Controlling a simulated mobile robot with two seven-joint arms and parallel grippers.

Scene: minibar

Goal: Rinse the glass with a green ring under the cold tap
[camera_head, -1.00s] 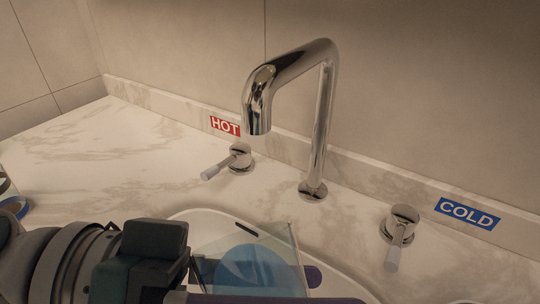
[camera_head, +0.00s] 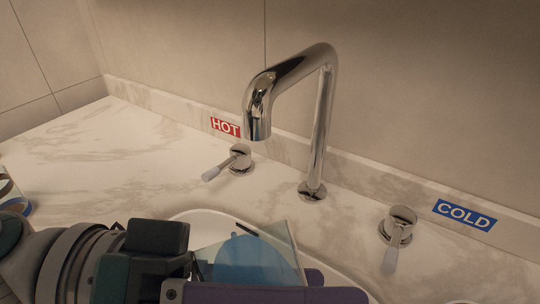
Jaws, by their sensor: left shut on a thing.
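My left gripper (camera_head: 300,284) comes in from the lower left, with purple fingers, and is shut on a clear glass (camera_head: 285,245). The glass is tilted over the white basin, below and in front of the spout, and a blue round area shows through it. A green ring cannot be made out on it. The chrome tap (camera_head: 318,130) stands behind the basin; no water shows under its spout. The cold handle (camera_head: 398,235) is at the right beside the blue COLD label (camera_head: 465,214). My right gripper is not in view.
The hot handle (camera_head: 236,160) stands left of the tap, by the red HOT label (camera_head: 226,127). Another glass with a blue ring (camera_head: 16,206) is cut off at the left edge. The white basin (camera_head: 205,217) is partly hidden by my left gripper.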

